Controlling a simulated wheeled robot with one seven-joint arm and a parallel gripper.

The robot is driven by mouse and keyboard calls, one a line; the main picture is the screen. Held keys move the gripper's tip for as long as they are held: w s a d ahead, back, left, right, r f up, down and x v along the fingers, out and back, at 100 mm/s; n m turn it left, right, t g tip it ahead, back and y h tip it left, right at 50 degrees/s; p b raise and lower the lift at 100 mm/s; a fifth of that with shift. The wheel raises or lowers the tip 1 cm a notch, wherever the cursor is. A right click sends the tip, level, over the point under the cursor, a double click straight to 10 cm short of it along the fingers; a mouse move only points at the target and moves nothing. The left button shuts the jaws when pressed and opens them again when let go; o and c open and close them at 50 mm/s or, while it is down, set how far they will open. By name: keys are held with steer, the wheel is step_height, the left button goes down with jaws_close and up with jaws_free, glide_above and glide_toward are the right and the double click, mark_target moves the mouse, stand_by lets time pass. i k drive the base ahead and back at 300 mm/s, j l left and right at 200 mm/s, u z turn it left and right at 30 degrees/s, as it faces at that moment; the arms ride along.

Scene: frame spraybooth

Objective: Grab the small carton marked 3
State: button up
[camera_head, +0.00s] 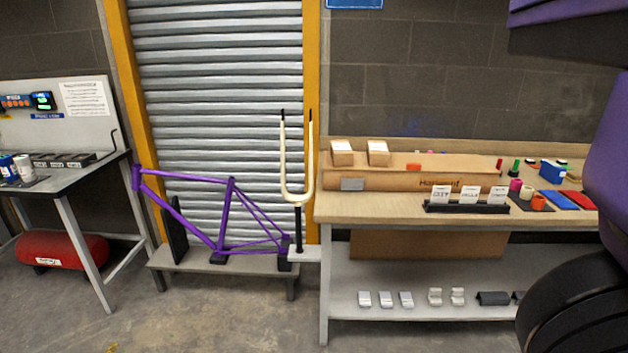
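Two small brown cartons with white labels sit side by side on the long cardboard box (400,182) on the right bench. One is the left carton (342,154), the other the right carton (378,154). The marks on their labels are too small to read, so I cannot tell which one is marked 3. My gripper is not in view; only purple and black parts of my arm show at the right edge, well to the right of the cartons.
The bench (350,211) also holds a black card rack (467,208), coloured rolls and a blue box (552,172). Its lower shelf (390,325) bears small metal parts. A purple bicycle frame (222,215) and pale fork (298,195) stand left of it. The floor in front is clear.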

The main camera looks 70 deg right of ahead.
mark_target(341, 153)
steer(key=z, duration=1.85)
